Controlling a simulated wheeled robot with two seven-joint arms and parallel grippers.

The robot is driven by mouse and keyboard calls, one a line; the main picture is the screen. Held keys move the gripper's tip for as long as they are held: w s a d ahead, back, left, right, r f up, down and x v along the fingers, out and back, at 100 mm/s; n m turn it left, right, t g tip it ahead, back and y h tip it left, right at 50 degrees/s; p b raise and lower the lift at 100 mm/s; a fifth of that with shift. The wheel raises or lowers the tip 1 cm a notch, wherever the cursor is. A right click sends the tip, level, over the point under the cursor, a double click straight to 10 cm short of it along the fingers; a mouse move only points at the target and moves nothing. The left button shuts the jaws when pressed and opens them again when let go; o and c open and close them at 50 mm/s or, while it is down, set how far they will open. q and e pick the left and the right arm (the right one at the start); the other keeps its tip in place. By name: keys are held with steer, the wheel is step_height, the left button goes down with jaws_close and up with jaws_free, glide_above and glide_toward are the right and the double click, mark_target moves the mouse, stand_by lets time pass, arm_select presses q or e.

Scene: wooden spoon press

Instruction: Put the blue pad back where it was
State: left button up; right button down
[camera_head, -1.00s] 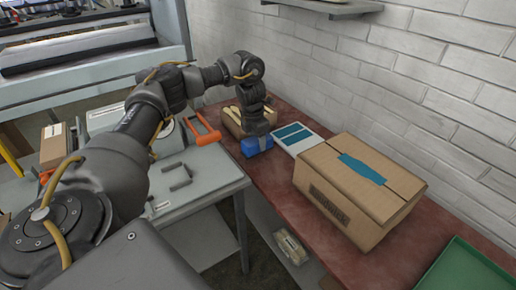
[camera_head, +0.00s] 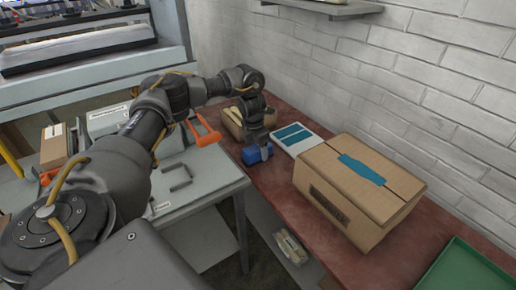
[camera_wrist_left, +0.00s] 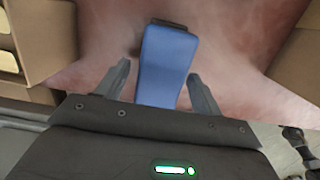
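The blue pad (camera_head: 254,155) is on the red-brown bench at its left edge, just in front of the white board with blue panels. It also shows in the left wrist view (camera_wrist_left: 166,65) as a light blue block with a dark far end. My left gripper (camera_head: 257,143) is right above and around it. In the wrist view its two fingers (camera_wrist_left: 158,70) stand on either side of the pad, with visible gaps, so it is open. Whether the pad rests fully on the bench is hard to tell. My right gripper is out of view.
A large cardboard box (camera_head: 350,190) stands to the right on the bench (camera_head: 275,190). The white board (camera_head: 295,138) and a small open box (camera_head: 232,122) are close behind the gripper. A grey table (camera_head: 205,180) lies left, a green tray (camera_head: 468,268) at lower right. A brick wall backs the bench.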

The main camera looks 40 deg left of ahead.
mark_target(257, 147)
arm_select(q)
step_height(257, 147, up, 3)
steer(key=shift+s+a+r, duration=0.1)
steer(key=shift+r, duration=0.1)
steer(key=r, duration=0.2)
steer(key=r+p, duration=0.1)
steer(key=r, duration=0.1)
steer(key=shift+s+a, duration=0.1)
steer(key=shift+s, duration=0.1)
steer(key=shift+s+r+p, duration=0.2)
steer(key=shift+r+p, duration=0.2)
steer(key=shift+r, duration=0.8)
steer(key=shift+s+r+p, duration=0.2)
steer(key=shift+r+p, duration=0.15)
steer(key=shift+r, duration=0.85)
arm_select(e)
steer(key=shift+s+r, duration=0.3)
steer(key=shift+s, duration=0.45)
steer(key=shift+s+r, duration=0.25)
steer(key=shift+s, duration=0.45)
